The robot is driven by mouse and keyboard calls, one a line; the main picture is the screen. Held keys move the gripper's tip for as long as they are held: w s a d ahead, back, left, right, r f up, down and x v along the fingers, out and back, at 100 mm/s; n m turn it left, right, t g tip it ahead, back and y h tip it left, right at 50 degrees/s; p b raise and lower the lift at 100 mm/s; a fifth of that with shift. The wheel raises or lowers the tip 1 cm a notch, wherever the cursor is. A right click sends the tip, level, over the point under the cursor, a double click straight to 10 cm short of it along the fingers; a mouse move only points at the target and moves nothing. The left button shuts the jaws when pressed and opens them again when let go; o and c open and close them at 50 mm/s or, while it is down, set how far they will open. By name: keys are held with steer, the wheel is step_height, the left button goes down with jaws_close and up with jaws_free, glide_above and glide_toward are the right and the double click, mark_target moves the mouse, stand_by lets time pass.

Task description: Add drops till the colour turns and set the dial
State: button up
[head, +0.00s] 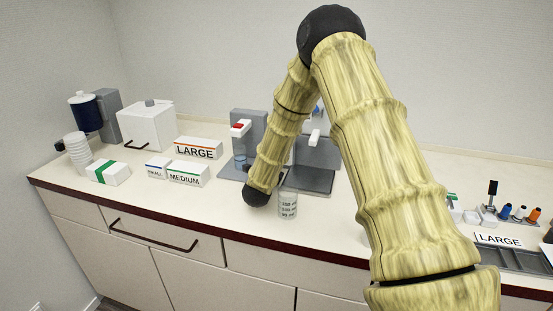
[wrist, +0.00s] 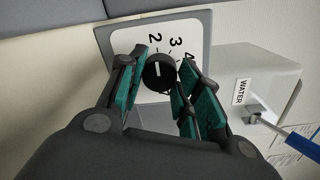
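In the wrist view, a black dial knob (wrist: 158,73) with a white pointer mark sits on a white plate (wrist: 120,42) in a grey frame. The numbers 2, 3 and 4 show around it; the pointer is closest to the 2. My gripper (wrist: 157,92) is open, with teal-padded fingers on either side of the knob; whether they touch it I cannot tell. A clear beaker (head: 288,204) with volume marks stands upright near the counter's front edge. Its contents are hard to make out.
A grey stand with a red part (head: 239,126) is left of my arm, and another grey device (head: 318,153) is behind it. A white WATER box (wrist: 250,80) is beside the dial. Cartons (head: 198,149), a cup stack (head: 78,150) and a tray (head: 510,257) are elsewhere on the counter.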

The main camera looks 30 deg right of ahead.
steer(key=o, duration=0.4)
steer(key=shift+a, duration=0.1)
steer(key=shift+c, duration=0.2)
steer(key=v, duration=1.2)
